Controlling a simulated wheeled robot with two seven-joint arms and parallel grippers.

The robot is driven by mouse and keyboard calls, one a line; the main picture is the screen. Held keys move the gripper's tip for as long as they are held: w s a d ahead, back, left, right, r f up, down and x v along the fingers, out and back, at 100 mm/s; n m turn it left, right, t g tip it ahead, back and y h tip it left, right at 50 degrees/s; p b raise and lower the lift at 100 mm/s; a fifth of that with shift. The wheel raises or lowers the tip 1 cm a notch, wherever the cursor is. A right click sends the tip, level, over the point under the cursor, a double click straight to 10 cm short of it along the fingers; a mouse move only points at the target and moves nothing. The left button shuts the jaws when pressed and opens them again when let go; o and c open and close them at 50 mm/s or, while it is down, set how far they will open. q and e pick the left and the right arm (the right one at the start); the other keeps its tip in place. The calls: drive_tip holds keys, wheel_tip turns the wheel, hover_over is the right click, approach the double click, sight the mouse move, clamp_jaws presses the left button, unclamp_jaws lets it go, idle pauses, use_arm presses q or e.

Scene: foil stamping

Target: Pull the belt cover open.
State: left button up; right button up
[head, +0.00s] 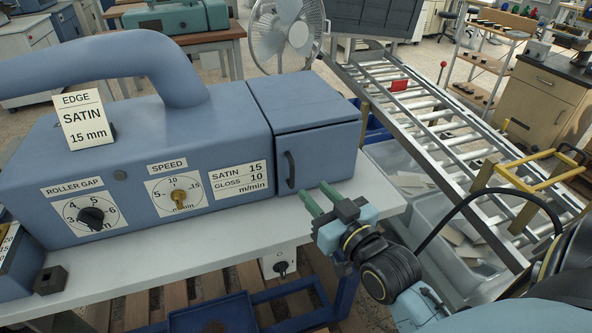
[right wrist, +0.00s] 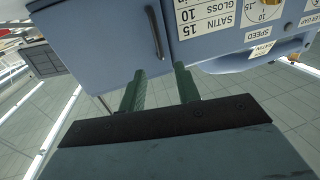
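The belt cover (head: 318,150) is the blue box-shaped door at the right end of the blue machine. It looks closed, flush with the machine body. Its dark upright bar handle (head: 290,170) is near the cover's left edge; the handle also shows in the right wrist view (right wrist: 154,32). My right gripper (head: 317,191) is open, its two green fingers apart and empty. The fingers point toward the cover, just below and right of the handle in the head view. In the right wrist view the gripper (right wrist: 159,72) stops short of the handle. My left gripper is not in view.
The machine stands on a white bench (head: 220,240) with free room along its front edge. A roller conveyor (head: 440,130) runs along the right, with a yellow frame (head: 540,172) on it. A fan (head: 285,30) stands behind. Dials and labels line the machine's front.

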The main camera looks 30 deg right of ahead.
drive_tip(key=w, duration=0.8)
drive_tip(key=shift+w+d, duration=0.2)
drive_tip(key=shift+w, duration=0.05)
clamp_jaws()
